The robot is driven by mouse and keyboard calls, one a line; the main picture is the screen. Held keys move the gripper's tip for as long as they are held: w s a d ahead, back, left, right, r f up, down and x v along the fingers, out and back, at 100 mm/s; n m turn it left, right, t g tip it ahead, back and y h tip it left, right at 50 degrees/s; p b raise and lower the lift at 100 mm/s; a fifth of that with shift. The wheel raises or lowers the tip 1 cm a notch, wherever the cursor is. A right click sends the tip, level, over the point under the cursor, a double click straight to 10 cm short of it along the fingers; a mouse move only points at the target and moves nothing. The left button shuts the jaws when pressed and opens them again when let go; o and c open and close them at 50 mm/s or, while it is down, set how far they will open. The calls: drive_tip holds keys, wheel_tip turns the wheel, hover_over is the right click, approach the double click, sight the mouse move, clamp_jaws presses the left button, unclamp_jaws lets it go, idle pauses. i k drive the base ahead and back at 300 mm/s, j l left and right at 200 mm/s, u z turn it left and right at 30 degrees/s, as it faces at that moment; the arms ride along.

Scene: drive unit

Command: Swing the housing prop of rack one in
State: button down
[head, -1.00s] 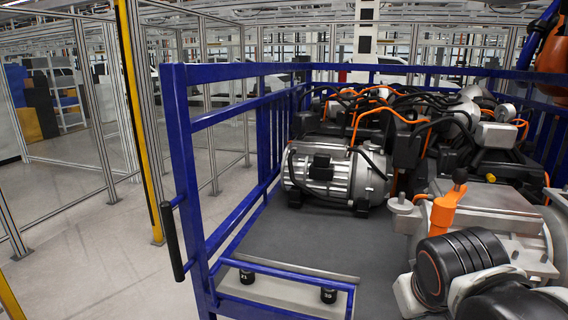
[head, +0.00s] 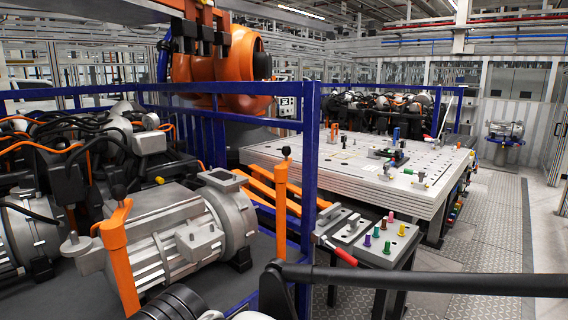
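A blue-framed rack (head: 312,150) holds a grey metal housing (head: 165,230) on its dark floor. An orange post (head: 118,260) with an angled orange arm and a dark knob stands at the near side of the housing. A second upright orange post (head: 281,205) with a dark knob stands at the right side of the rack. I cannot tell which of these, if either, is the housing prop. My gripper is not in view; dark rounded parts at the bottom edge are too cut off to identify for sure.
A black bar (head: 430,278) crosses the lower right. Checkered floor (head: 505,240) is clear at right.

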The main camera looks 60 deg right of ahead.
sight(280, 172)
drive_tip(key=z, duration=1.8)
drive_tip(key=i+z, duration=0.15)
drive_tip(key=k+l, duration=0.05)
